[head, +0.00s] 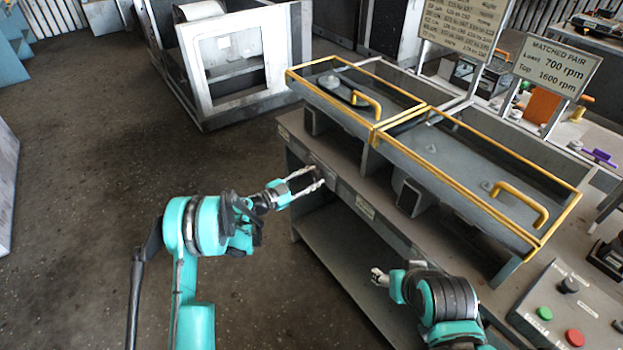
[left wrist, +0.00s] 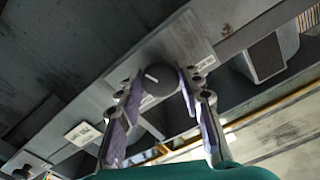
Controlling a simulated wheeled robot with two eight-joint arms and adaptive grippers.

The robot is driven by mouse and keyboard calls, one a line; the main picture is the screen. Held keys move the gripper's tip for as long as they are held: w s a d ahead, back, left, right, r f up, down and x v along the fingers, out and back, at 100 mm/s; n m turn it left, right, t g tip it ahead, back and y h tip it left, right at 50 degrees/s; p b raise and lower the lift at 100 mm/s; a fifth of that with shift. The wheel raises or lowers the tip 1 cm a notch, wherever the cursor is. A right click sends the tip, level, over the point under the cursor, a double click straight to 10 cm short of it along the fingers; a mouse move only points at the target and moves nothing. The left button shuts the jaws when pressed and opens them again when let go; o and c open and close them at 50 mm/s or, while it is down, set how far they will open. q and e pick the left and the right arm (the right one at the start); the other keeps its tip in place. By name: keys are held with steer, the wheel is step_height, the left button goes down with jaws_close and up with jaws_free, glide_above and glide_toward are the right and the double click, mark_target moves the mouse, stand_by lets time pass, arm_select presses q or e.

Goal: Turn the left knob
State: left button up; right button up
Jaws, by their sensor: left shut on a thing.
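The left knob (left wrist: 160,84) is a dark round knob with a white pointer mark, on a light plate on the bench's front edge. In the left wrist view it sits between the purple-padded fingers of my left gripper (left wrist: 155,106), which is shut on it. In the head view my left gripper (head: 308,183) reaches the front edge of the bench (head: 345,190), and I cannot make out the knob there. My right gripper (head: 378,277) is in front of the bench, lower right, apart from the left one; its jaws are too small to read.
Two yellow-framed covers with handles (head: 368,102) (head: 520,200) lie on the bench. A control box (head: 560,310) with green and red buttons is at lower right. Signs (head: 556,66) stand behind. The floor (head: 90,170) at left is clear.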

arm_select(q)
steer(key=o, duration=1.2)
steer(key=shift+c, duration=0.2)
steer(key=v, duration=1.2)
